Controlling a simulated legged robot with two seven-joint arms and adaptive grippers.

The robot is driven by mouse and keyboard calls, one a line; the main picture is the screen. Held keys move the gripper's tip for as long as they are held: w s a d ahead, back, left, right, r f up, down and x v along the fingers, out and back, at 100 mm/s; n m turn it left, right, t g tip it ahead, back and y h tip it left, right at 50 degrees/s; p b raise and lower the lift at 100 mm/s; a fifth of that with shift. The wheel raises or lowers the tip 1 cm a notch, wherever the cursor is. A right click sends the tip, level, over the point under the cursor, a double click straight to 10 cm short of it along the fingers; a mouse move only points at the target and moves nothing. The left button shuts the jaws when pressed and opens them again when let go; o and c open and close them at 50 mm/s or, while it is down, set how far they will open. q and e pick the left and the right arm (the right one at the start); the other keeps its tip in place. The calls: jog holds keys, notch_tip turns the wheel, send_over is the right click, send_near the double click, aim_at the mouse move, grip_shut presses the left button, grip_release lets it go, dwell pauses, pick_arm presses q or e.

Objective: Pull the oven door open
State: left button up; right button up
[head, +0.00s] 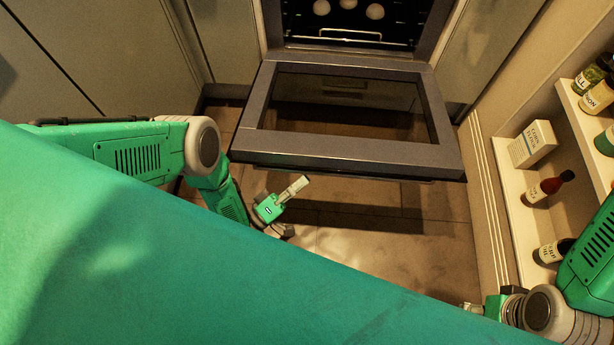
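The oven door (345,150) is swung down and stands open, roughly level, with its dark glass panel facing up. The oven cavity (350,22) shows behind it, with a rack and round pale items inside. My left gripper (297,187) is below and in front of the door's front edge, apart from it in the picture. Its fingers look close together, and nothing shows between them.
Grey cabinets (125,55) flank the oven on the left. On the right, a shelf unit (517,215) holds a box (532,144), a red sauce bottle (548,187) and several other bottles and jars. The tiled floor (400,255) below the door is clear.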

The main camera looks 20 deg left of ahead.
pick_arm(q)
jog(key=shift+s+a+f, duration=0.2)
jog(key=shift+a+f, duration=0.1)
dwell(0.6)
